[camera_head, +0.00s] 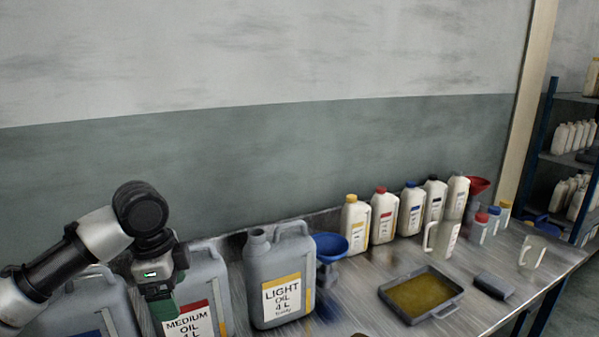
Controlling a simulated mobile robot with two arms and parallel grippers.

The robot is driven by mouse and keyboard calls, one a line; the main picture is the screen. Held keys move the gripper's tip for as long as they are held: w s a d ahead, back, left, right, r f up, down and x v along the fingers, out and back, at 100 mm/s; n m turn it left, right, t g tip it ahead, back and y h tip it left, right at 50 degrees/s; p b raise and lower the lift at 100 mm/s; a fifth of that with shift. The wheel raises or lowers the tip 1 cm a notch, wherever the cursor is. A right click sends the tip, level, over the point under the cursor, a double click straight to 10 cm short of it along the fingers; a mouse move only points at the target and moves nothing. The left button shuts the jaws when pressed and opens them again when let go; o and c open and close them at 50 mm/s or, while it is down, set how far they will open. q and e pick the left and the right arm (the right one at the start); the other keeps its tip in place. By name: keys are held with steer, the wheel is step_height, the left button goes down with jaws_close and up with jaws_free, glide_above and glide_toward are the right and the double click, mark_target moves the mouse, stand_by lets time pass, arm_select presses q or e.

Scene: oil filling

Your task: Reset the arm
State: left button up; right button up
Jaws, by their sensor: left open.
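My left arm comes in from the left and bends downward at a black joint. My left gripper (163,306) hangs pointing down in front of the grey medium oil can (208,272); it hides part of that can. Its green finger part shows low in the picture, and nothing is seen held in it. I cannot tell whether it touches the can. My right gripper is out of view.
A grey light oil can (279,262), a blue funnel (331,244) and several white bottles (383,216) stand along the back of the metal table (372,281). An oily tray (410,316) and clear jug (532,252) stand right. Shelves (566,162) are beyond.

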arm_select(q)
steer(key=s+d+f+n+t+h, duration=0.1)
steer(key=s+d+f, duration=0.3)
steer(key=f, duration=0.3)
steer(key=s+d+f+n+h, duration=0.1)
steer(key=s+d+f+n, duration=0.1)
steer(key=s+d+f, duration=0.3)
steer(key=s+d+f+n+t+h, duration=0.1)
steer(key=s+d+f, duration=0.15)
steer(key=f, duration=0.55)
steer(key=s+a+f+n+t+y, duration=0.1)
steer(key=s+a+f+n+y, duration=0.15)
steer(key=s+a+n, duration=0.4)
steer(key=s+a+f+n+y, duration=0.1)
steer(key=s+a+f+n, duration=0.2)
steer(key=s, duration=0.6)
step_height(320, 180, down, 26)
steer(key=s+g, duration=0.1)
steer(key=s+a+f+g, duration=0.1)
steer(key=s+a+f, duration=0.2)
steer(key=s+f, duration=1.3)
steer(key=shift+s+a+g, duration=0.2)
steer(key=shift+g, duration=0.1)
